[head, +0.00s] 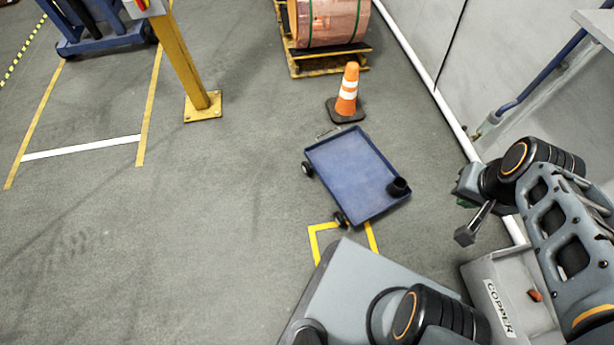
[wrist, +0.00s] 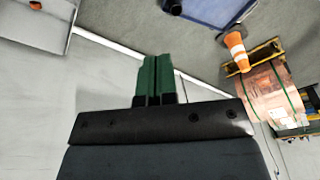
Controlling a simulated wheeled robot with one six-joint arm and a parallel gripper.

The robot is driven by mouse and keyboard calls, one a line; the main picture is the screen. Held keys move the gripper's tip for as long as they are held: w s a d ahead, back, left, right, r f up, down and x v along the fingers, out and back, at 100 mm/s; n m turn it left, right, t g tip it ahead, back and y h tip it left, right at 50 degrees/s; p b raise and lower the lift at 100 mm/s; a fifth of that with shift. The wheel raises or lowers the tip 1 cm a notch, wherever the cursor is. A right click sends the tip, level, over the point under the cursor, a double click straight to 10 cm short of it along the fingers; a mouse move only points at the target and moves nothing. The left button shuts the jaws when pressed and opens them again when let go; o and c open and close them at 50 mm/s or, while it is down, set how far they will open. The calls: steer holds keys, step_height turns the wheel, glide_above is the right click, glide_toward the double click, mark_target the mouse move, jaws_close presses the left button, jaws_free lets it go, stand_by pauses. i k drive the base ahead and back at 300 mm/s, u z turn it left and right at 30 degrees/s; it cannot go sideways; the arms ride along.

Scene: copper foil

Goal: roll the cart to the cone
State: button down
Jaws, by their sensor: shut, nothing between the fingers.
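The blue cart (head: 345,170) stands on the floor in the middle of the head view, its deck empty except for a black cup-like item (head: 398,187) at its right corner. The orange cone (head: 347,92) with white bands stands upright just beyond the cart's far edge, very near it; whether they touch I cannot tell. In the wrist view, part of the cart (wrist: 215,8) shows at the top and the cone (wrist: 236,50) is tilted at upper right. My gripper (wrist: 157,62) is shut and empty, its green fingers together, off to the right of the cart and apart from it.
A copper coil (head: 327,20) sits on a yellow pallet (head: 330,62) behind the cone. A yellow post (head: 187,65) stands to the left. A grey bin labelled COPPER (head: 508,300) is at lower right, near the wall. Open floor (head: 200,230) lies left of the cart.

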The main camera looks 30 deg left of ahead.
mark_target(363, 184)
steer(key=k, duration=0.35)
steer(key=u, duration=2.15)
steer(key=i, duration=3.2)
steer(key=z, duration=4.45)
